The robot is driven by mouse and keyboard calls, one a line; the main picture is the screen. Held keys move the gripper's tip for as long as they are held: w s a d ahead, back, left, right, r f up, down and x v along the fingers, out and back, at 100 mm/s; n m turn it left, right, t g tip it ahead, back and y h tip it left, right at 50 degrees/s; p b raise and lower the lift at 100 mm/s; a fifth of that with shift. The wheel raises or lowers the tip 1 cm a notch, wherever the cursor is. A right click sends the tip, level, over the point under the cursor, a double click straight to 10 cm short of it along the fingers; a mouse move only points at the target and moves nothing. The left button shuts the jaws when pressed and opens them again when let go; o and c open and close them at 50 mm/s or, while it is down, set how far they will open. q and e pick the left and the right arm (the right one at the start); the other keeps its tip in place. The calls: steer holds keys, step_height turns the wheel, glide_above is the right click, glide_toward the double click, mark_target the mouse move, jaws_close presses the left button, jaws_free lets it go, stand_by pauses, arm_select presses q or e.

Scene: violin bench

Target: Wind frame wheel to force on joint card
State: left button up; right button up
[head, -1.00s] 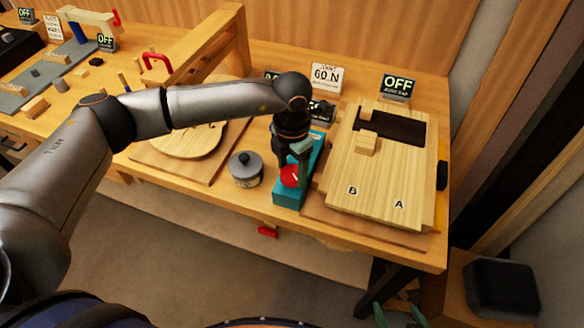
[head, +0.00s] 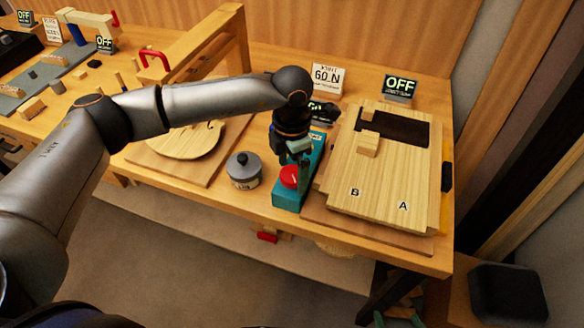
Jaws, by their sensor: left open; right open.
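A teal frame (head: 291,200) stands on the bench, with a round red wheel (head: 289,177) near its front end. My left gripper (head: 297,165) comes down over the frame, open. One finger reaches down just right of the wheel; I cannot tell whether it touches. The gripper hides part of the frame. The white joint card (head: 328,77) behind it reads 60 N. My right gripper (head: 398,318) shows only as greenish fingertips at the bottom edge, apart from everything on the bench, open.
A grey lidded pot (head: 244,171) stands close left of the frame. A wooden board marked B and A (head: 385,180) lies close right. An OFF sign (head: 400,87) stands behind it. A violin plate (head: 185,142) lies left. A small dark display (head: 322,112) is partly hidden.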

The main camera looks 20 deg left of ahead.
mark_target(291, 174)
arm_select(q)
step_height(291, 174, up, 12)
steer(key=b, duration=0.1)
steer(key=shift+r+b, duration=0.25)
steer(key=shift+b, duration=0.05)
steer(key=shift+s, duration=0.15)
stand_by(1.4)
